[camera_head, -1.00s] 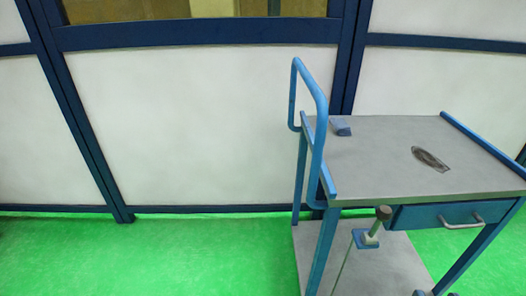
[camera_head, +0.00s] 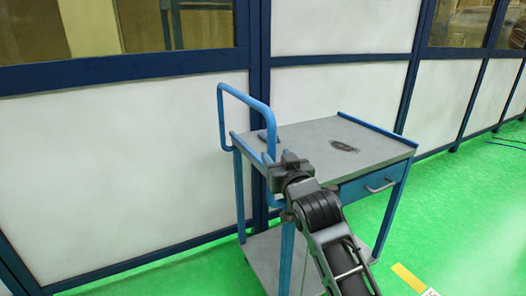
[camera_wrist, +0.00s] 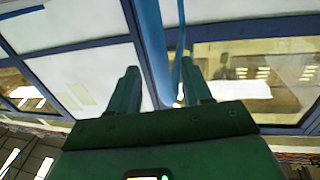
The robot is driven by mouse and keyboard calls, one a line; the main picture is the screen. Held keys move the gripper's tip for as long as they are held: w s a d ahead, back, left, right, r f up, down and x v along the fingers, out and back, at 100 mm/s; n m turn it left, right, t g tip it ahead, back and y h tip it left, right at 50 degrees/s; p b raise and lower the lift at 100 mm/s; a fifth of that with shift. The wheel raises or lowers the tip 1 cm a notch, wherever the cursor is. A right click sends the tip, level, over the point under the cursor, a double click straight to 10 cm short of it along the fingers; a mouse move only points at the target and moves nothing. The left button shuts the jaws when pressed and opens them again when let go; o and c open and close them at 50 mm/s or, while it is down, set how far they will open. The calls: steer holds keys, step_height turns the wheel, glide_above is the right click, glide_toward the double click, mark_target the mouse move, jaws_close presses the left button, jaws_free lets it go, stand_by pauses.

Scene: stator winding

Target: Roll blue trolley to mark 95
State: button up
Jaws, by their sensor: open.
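The blue trolley (camera_head: 370,166) stands on the green floor with a grey top, a drawer and a lower shelf. Its blue tube handle (camera_head: 221,112) rises at the left end. My gripper (camera_head: 275,163) is at the handle's near side, in front of the trolley top. In the wrist view my open fingers (camera_wrist: 161,88) point toward blue bars. A thin blue tube (camera_wrist: 180,45), likely the handle, runs down between the fingers; contact cannot be told. A yellow floor strip (camera_head: 408,279) with a cut-off white label lies at the lower right; no number is readable.
A blue-framed wall with white panels (camera_head: 130,165) and windows runs close behind the trolley. A dark flat item (camera_head: 345,146) and a small blue block (camera_head: 264,136) lie on the top.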

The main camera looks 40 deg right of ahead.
mark_target(273, 152)
steer(key=shift+x, duration=2.65)
steer(key=shift+c, duration=0.4)
jaws_close()
